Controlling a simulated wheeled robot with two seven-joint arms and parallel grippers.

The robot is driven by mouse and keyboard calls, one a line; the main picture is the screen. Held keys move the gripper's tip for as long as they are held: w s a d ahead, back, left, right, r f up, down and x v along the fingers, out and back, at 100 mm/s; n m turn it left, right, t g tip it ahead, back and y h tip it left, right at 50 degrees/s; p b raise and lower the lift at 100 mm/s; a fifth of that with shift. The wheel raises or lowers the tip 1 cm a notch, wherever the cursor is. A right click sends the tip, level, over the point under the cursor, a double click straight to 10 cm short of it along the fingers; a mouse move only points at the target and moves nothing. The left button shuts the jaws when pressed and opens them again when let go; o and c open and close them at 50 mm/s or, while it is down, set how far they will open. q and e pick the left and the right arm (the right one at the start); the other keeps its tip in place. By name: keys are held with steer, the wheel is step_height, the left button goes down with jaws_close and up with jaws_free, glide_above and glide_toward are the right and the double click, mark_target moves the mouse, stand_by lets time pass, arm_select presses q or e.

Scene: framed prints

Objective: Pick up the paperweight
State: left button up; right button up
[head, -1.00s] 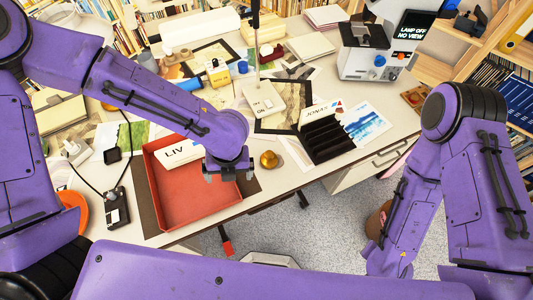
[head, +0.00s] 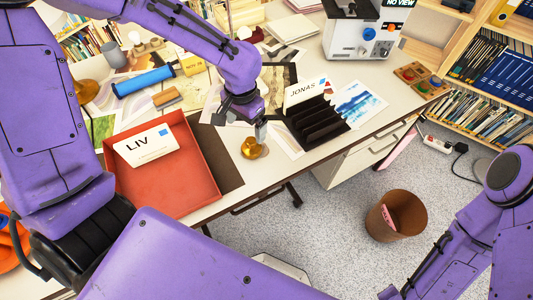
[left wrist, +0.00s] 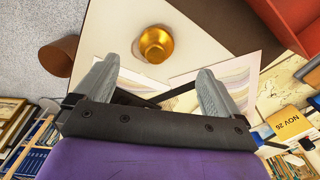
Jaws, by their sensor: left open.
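The paperweight (head: 251,148) is a small golden, rounded object on the light table near its front edge, right of the red tray. It also shows in the left wrist view (left wrist: 156,44), beyond the fingertips and roughly between their lines. My left gripper (head: 258,130) is just above and behind the paperweight in the head view. In the left wrist view (left wrist: 155,72) its two grey fingers are spread wide with nothing between them. My right gripper is out of view; only part of my right arm shows at the lower right.
The red tray (head: 190,192) holding a card marked LIV (head: 146,146) stands left of the paperweight. A black slotted rack (head: 318,124) with a card marked JONAS stands to the right. Prints lie around the paperweight. A brown bin (head: 399,212) stands on the floor.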

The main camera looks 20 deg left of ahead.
mark_target(250, 141)
arm_select(q)
steer(key=f, duration=1)
steer(key=shift+w+d+f, duration=0.1)
steer(key=shift+w+d, duration=0.2)
steer(key=c, duration=1.5)
steer(key=shift+o, duration=0.2)
